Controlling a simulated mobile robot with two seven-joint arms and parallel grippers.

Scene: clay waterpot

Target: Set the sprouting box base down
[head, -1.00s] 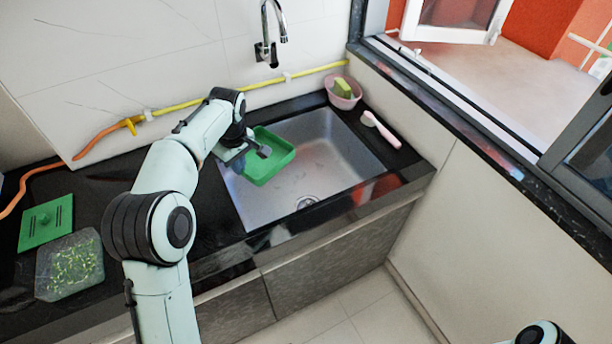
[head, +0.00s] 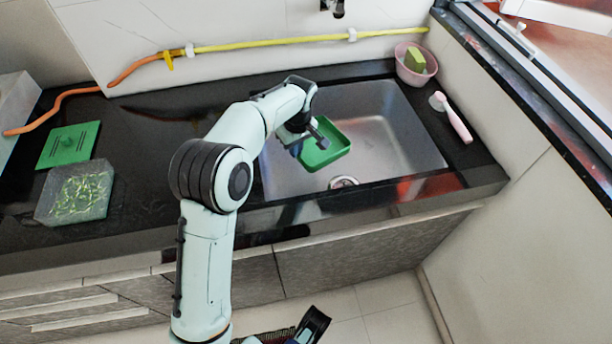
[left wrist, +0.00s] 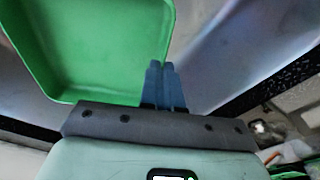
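The green sprouting box base (head: 334,153) is an open, shallow tray over the left part of the sink. My left gripper (head: 318,138) is at its left side. In the left wrist view, the fingers of my left gripper (left wrist: 164,84) are close together at the rim of the green base (left wrist: 95,45), with the wall between them. I cannot tell whether the base touches the sink bottom. A dark part of mine shows at the bottom edge of the head view; I cannot tell how the right gripper stands.
A clear box with sprouts (head: 78,195) and a flat green lid (head: 68,145) lie on the black counter (head: 150,160) at the left. The sink (head: 395,140) is otherwise empty. A pink bowl (head: 404,72) with a sponge and a pink brush (head: 455,120) are at its right.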

